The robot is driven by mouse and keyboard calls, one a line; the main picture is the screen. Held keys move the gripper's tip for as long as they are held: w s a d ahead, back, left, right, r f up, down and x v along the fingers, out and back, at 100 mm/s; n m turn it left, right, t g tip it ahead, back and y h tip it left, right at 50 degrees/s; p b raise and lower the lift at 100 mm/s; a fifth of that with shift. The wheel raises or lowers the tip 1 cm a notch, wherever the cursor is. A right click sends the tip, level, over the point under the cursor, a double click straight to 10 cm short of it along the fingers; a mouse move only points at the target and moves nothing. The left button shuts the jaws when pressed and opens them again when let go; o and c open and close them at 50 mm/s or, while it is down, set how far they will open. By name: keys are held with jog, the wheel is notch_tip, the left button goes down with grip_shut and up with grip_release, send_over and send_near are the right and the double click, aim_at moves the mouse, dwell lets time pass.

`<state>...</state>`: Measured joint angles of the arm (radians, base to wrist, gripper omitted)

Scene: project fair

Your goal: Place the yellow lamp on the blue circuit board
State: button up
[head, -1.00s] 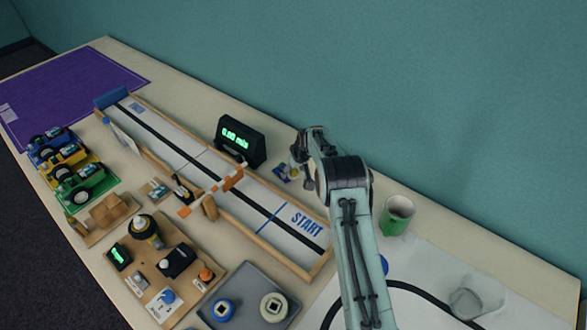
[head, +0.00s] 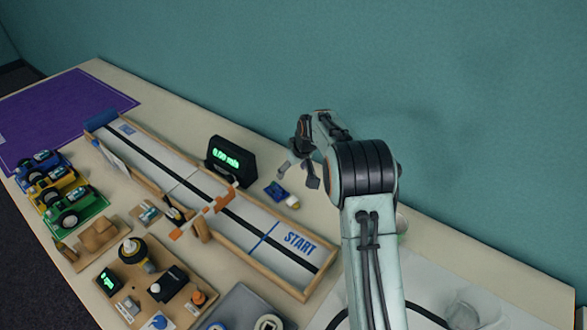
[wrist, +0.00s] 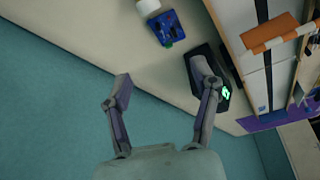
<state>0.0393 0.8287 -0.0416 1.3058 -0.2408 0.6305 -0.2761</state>
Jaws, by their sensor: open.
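The blue circuit board (head: 275,189) lies flat on the table behind the track, right of the black timer. It also shows near the top of the wrist view (wrist: 163,28). A small pale, rounded piece (head: 293,202) is at the board's right end; the wrist view shows it at the board's upper left corner (wrist: 148,6). It may be the lamp, but its yellow is not clear, and I cannot tell if it rests on the board or beside it. My gripper (head: 300,180) is open and empty, apart from the board on its wall side.
The black timer (head: 230,160) stands close to my gripper. The wooden-walled track (head: 250,215) runs along the table. A wooden panel (head: 130,285) holds a yellow-and-black part (head: 132,248) and other pieces. Several toy cars (head: 62,190) stand at left. The teal wall is behind my gripper.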

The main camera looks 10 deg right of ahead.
jog(key=s+r+m+g, duration=0.1)
jog(key=s+r, duration=0.5)
jog(key=s, duration=0.3)
jog(key=s+r+m+g, duration=0.1)
jog(key=s+r, duration=0.4)
jog(key=s, duration=0.3)
jog(key=s+m+g, duration=0.1)
jog(key=s+g, duration=0.1)
jog(key=s, duration=2.3)
jog(key=shift+a+f+h, duration=0.2)
jog(key=shift+a+h, duration=0.1)
jog(key=shift+h, duration=0.1)
jog(key=shift+o, duration=0.5)
